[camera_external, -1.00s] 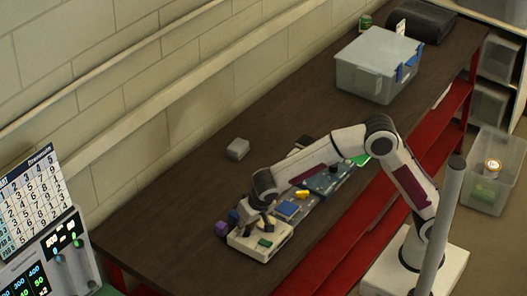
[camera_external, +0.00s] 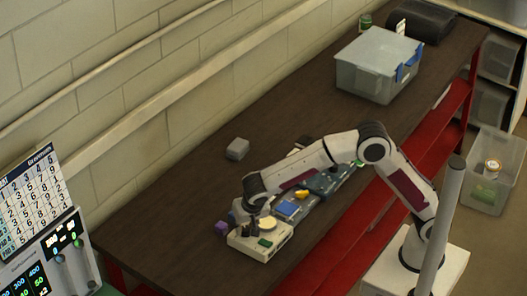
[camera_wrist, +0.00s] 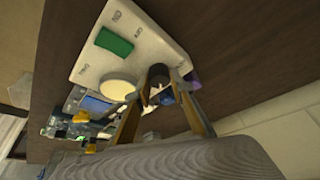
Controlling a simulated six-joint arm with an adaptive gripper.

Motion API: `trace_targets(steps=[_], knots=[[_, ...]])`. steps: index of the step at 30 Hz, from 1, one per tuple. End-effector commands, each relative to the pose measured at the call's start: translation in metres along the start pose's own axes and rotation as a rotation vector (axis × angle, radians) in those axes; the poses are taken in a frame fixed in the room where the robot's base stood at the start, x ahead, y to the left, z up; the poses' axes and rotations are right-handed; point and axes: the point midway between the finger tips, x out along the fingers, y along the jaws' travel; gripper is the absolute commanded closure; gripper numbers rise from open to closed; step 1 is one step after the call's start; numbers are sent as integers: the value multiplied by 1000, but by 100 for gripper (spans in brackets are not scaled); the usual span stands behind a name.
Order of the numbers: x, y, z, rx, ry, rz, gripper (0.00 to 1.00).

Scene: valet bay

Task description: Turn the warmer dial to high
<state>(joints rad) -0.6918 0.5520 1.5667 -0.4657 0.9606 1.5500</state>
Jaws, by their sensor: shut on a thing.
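The warmer (camera_external: 262,248) is a cream box near the front edge of the bench. A green rectangle (camera_external: 265,243) and a round cream disc (camera_external: 267,224) are on its top. In the wrist view the warmer (camera_wrist: 150,47) shows small markings near its edges, too blurred to read. The dark dial (camera_wrist: 158,76) stands near one end of the warmer. My gripper (camera_wrist: 163,92) has its fingers on either side of the dial and is shut on it. In the external view my gripper (camera_external: 250,224) is at the warmer's back left, and the dial is hard to make out there.
Blue and yellow items (camera_external: 290,207) lie just right of the warmer. A purple block (camera_external: 221,227) sits close on its left. The bench's left part is clear.

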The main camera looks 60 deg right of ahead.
Motion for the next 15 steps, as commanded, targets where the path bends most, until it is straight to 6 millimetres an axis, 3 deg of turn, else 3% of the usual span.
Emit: trace_targets(steps=[2,3,4,15], knots=[[1,1,1,-1,-2,2,99],[1,1,1,-1,-3,2,70],[1,0,1,-1,-3,2,62],[0,0,0,-1,-1,0,61]])
